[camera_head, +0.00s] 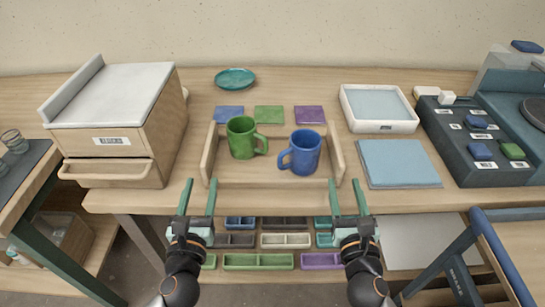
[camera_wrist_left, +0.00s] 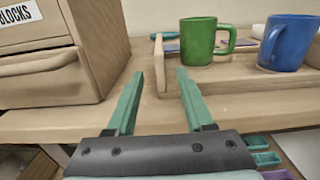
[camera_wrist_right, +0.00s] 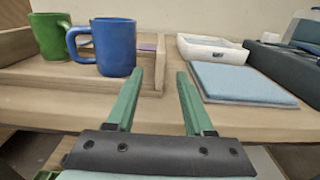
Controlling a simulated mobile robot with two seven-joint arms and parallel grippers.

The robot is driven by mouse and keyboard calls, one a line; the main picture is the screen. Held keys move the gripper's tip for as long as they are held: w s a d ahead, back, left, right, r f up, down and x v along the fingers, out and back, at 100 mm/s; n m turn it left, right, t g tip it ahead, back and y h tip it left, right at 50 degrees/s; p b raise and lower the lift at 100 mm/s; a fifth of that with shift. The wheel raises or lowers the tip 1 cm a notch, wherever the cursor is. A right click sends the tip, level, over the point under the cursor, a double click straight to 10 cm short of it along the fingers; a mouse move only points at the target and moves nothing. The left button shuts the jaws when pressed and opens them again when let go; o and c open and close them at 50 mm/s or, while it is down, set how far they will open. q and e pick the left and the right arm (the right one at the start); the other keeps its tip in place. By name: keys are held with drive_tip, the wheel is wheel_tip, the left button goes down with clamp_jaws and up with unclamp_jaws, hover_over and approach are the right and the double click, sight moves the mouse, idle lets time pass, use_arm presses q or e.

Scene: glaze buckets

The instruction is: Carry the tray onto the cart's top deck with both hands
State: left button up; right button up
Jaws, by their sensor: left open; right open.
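The wooden tray (camera_head: 228,172) sits on the workbench, with raised side walls at left and right. A green mug (camera_head: 240,138) and a blue mug (camera_head: 304,152) stand upright in it. My left gripper (camera_head: 200,184) is open and empty at the bench's front edge, just in front of the tray's left wall (camera_wrist_left: 160,65). My right gripper (camera_head: 345,184) is open and empty in front of the tray's right wall (camera_wrist_right: 160,65). Neither appears to grip the tray. A blue-railed stand with a wooden top (camera_head: 515,240), apparently the cart, is partly visible at lower right.
Left of the tray is a wooden drawer box (camera_head: 125,125). Coloured tiles (camera_head: 268,115) lie behind the tray. A blue pad (camera_head: 399,163), white basin (camera_head: 380,108) and dark block holder (camera_head: 475,145) lie right. Several small bins (camera_head: 258,261) sit below the bench.

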sight(209, 148)
use_arm(q)
drive_tip(key=w, duration=1.2)
drive_tip(key=shift+a, duration=0.1)
use_arm(e)
drive_tip(key=w, duration=1.2)
use_arm(q)
drive_tip(key=shift+c, duration=0.3)
use_arm(e)
drive_tip(key=shift+c, duration=0.3)
use_arm(q)
clamp_jaws()
use_arm(e)
clamp_jaws()
use_arm(q)
drive_tip(key=shift+r, duration=0.2)
use_arm(e)
drive_tip(key=shift+r, duration=0.2)
